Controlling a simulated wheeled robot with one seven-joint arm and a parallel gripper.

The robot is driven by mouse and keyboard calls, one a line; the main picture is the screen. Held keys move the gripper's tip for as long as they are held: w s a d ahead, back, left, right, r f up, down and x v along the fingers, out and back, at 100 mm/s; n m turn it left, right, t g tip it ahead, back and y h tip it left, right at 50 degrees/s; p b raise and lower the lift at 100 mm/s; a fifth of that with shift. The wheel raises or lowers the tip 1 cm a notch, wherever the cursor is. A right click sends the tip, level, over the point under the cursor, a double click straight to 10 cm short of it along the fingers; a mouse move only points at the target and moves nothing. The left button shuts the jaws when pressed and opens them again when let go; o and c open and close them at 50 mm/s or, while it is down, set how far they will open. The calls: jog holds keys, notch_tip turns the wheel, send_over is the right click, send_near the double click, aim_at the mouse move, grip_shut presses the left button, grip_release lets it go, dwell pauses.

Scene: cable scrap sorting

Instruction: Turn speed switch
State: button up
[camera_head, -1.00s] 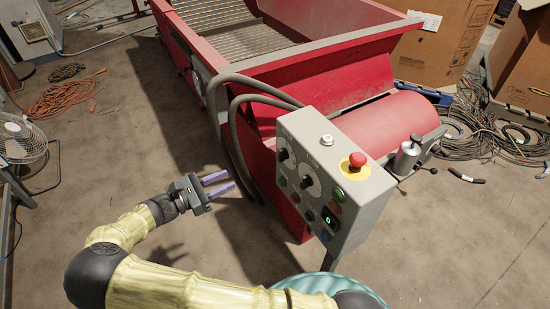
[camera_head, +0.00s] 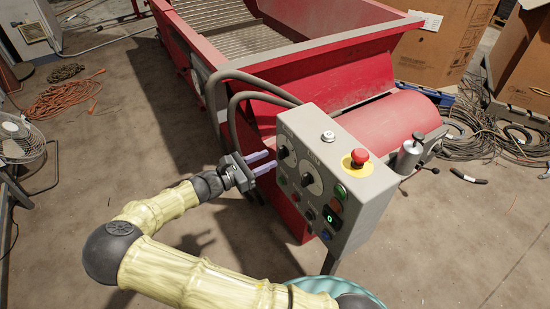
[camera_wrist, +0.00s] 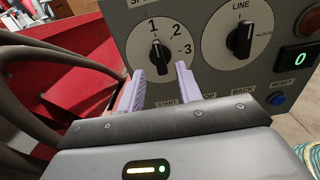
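The speed switch (camera_wrist: 160,56) is a black knob on a round white dial marked 1, 2 and 3 in the wrist view. Its white mark points up, close to the 1. In the head view the speed switch (camera_head: 283,154) sits at the upper left of the grey control panel (camera_head: 345,215). My gripper (camera_head: 267,162) is open and empty, with its pale purple fingers pointing at the panel just in front of the switch. In the wrist view my gripper (camera_wrist: 161,74) has one fingertip on each side of the knob's lower part. I cannot tell whether they touch it.
A second black knob (camera_wrist: 240,38) marked LINE/LOCAL is right of the switch. A red emergency button (camera_head: 358,158) and a green-lit display (camera_head: 332,217) are on the panel. Grey hoses (camera_head: 234,110) curve beside the panel's left. A red machine (camera_head: 300,75) stands behind.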

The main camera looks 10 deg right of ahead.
aim_at(279, 155)
jog(key=x, duration=0.4)
jog(key=shift+w+b, duration=0.1)
jog(key=shift+b, duration=0.25)
grip_shut()
